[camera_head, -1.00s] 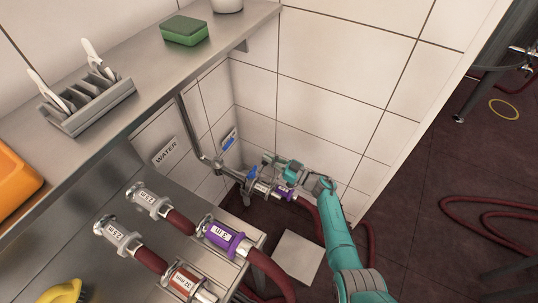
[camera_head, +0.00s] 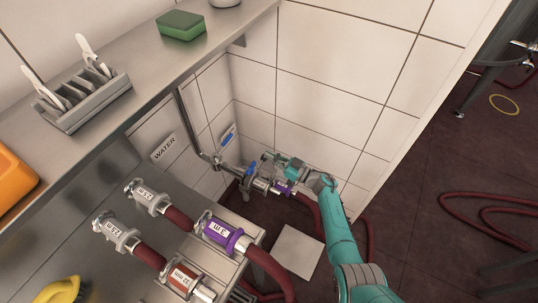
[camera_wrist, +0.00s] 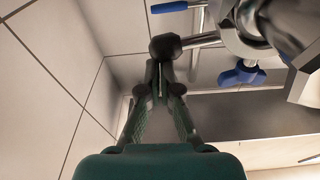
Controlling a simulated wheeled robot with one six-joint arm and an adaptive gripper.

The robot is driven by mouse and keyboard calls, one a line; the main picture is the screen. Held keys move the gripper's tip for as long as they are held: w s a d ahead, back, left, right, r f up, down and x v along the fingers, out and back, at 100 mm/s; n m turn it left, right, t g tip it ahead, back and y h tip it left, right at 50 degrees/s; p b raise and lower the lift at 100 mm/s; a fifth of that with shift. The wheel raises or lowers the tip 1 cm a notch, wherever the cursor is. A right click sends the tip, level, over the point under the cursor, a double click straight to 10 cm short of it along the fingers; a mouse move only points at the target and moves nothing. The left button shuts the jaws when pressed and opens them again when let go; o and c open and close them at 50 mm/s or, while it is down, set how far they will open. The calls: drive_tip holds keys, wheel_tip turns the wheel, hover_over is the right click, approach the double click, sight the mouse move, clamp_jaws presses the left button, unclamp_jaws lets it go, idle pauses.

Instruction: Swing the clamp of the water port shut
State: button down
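The water port (camera_head: 262,184) is a metal fitting at the end of the wall pipe, low in the corner under the WATER sign (camera_head: 163,147). A hose with a purple coupling (camera_head: 282,188) meets it. In the wrist view the metal clamp (camera_wrist: 245,30) is around the joint, and its arm ends in a dark round knob (camera_wrist: 166,46). My gripper (camera_wrist: 161,68) has its fingertips together just below the knob, touching or nearly so. I see nothing held between them. In the head view my gripper (camera_head: 287,166) is above the port and partly hides the clamp.
A blue valve handle (camera_head: 250,170) is left of the port, and blue handle parts (camera_wrist: 242,74) show close to the clamp. A tiled wall (camera_head: 320,90) stands behind. Several hose couplings, one purple (camera_head: 222,233), are on the steel bench at lower left. Red hoses hang below the port.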

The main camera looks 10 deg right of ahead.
drive_tip(key=v, duration=1.1)
drive_tip(key=shift+s+f, duration=0.1)
drive_tip(key=shift+f, duration=0.05)
drive_tip(key=s+a+r+m+t+h, duration=0.1)
drive_tip(key=s+a+m+t+h, duration=0.2)
drive_tip(key=s, duration=0.9)
drive_tip(key=s+r+m+t+h, duration=0.1)
drive_tip(key=s+m+t+h, duration=0.4)
drive_tip(key=s, duration=0.7)
drive_tip(key=s+d+r+g+h, duration=0.1)
drive_tip(key=s+r+g+h, duration=0.1)
drive_tip(key=s+r, duration=0.6)
drive_tip(key=s+d+r+m+g+h, duration=0.1)
drive_tip(key=s+d+r+g+h, duration=0.1)
drive_tip(key=s+r+h, duration=0.3)
drive_tip(key=s+r+g, duration=0.1)
drive_tip(key=s+r, duration=0.3)
drive_tip(key=s, duration=0.7)
drive_tip(key=shift+s+m+g, duration=0.3)
drive_tip(key=shift+s, duration=0.05)
drive_tip(key=shift+d, duration=0.15)
